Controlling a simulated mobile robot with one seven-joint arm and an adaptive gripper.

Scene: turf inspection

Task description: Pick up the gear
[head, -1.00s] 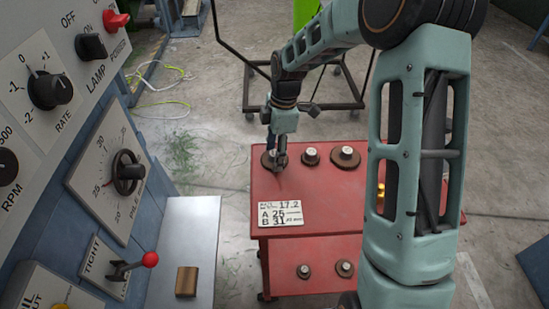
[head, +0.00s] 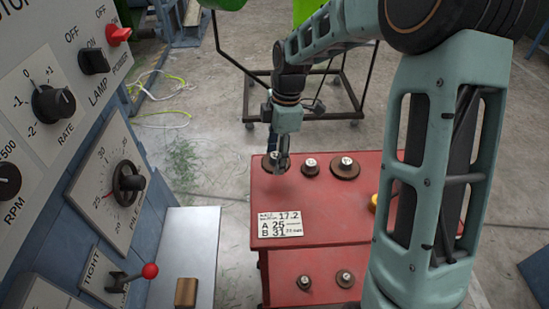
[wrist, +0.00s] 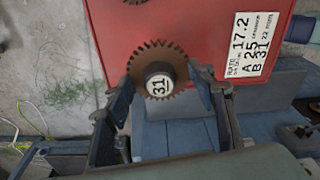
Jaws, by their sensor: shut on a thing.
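A brown toothed gear marked 31 (wrist: 143,61) sits between the two fingers of my gripper (wrist: 160,92) in the wrist view. The fingers are shut on its pale-topped hub, with the label facing the camera. In the head view my gripper (head: 281,163) points down at the far left corner of the red cart (head: 325,205), and the gear (head: 268,164) shows partly behind the fingers. I cannot tell for sure whether the gear is clear of the cart top.
Two more gears, a smaller one (head: 309,170) and a larger one (head: 345,173), stand to the right on the cart. A card (head: 281,224) reads 17.2, A 25, B 31. Two small gears lie on the lower shelf. A control panel (head: 75,150) stands at left.

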